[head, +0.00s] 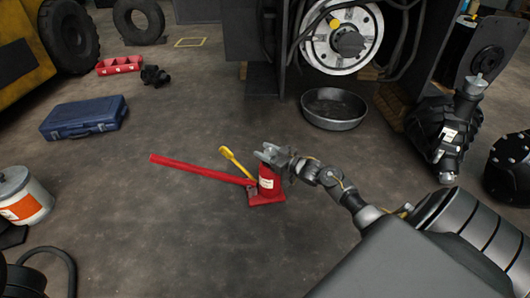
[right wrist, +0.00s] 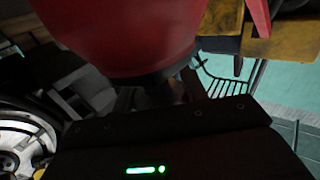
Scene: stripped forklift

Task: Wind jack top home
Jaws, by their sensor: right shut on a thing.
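The red bottle jack (head: 268,182) stands upright on the floor, with a long red bar (head: 200,169) reaching out from its base to the left. My right gripper (head: 272,155) is at the very top of the jack and shut on the jack top, which its fingers mostly hide. In the right wrist view the jack's red body (right wrist: 125,30) fills the upper part, with a dark collar by the fingers (right wrist: 155,95). That view is dark, so the grip itself is hard to make out. My left gripper is not in view.
A yellow-handled tool (head: 236,164) is just left of the jack. A round metal pan (head: 334,108) lies behind, near the forklift's hub (head: 342,38). A blue case (head: 84,117), red tray (head: 119,65) and white bucket (head: 22,196) stand left. The floor in front of the jack is clear.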

